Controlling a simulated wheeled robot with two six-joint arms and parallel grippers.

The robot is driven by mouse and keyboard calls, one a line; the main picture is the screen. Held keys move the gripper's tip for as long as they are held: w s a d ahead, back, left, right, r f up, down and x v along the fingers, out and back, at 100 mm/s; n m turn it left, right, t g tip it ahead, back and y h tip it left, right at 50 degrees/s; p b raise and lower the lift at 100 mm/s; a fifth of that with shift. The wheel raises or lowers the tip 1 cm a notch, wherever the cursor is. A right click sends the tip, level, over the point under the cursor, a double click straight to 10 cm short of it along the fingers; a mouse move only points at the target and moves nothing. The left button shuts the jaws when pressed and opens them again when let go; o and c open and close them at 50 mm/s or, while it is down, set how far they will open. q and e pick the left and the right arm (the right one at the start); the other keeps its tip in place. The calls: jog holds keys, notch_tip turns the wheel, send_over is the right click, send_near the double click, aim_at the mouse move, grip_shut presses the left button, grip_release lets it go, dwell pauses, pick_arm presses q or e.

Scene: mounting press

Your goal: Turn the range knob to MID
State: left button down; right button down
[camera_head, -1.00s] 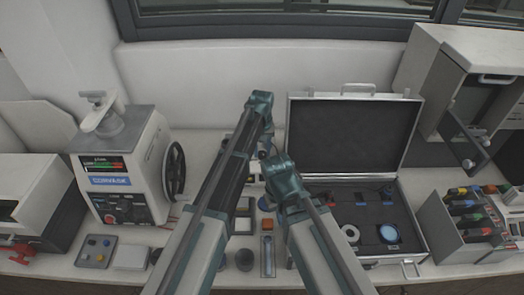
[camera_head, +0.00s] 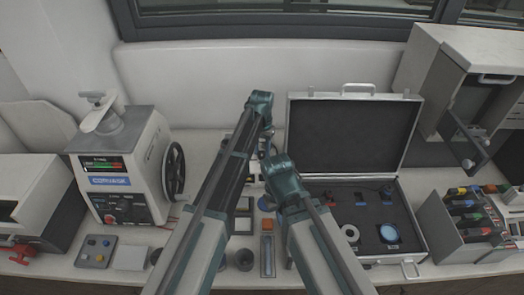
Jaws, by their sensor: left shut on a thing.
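My left arm reaches up the middle of the bench, and its wrist bends down at the back. My left gripper (camera_head: 264,150) is low at the back middle of the bench, largely hidden by my arms. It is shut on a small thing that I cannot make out. My right arm comes up beside it, and its wrist hides its own fingers. I cannot make out the range knob or its MID mark. The mounting press (camera_head: 122,175) at the left has a front panel with small controls, too small to read, and no gripper is near it.
An open silver case (camera_head: 345,130) with foam and small parts stands right of my arms. A small button box (camera_head: 95,251) is at the front left. A rack of coloured items (camera_head: 455,220) and a grey cabinet (camera_head: 455,75) stand at the right.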

aim_at(262, 153)
dwell(0.4)
pick_arm(q)
jog(key=shift+c, duration=2.2)
grip_release()
jog(key=shift+r, duration=0.15)
notch_tip(262, 153, up, 14)
jog(key=p, duration=1.3)
jog(key=shift+f+p, duration=0.25)
jog(key=shift+p, duration=0.15)
jog(key=s+a+f+b, duration=0.2)
jog(key=s+f+b, duration=0.2)
jog(key=s, duration=0.5)
jog(key=s+a+f+n+b, duration=0.1)
jog(key=s+f+b, duration=0.3)
jog(key=s, duration=0.5)
jog(key=s+a+f+y+b, duration=0.1)
jog(key=s+a+f+b, duration=0.2)
jog(key=s, duration=0.7)
jog(key=shift+a+f+b, duration=0.15)
jog(key=shift+f+b, duration=0.7)
jog(key=shift+b, duration=0.05)
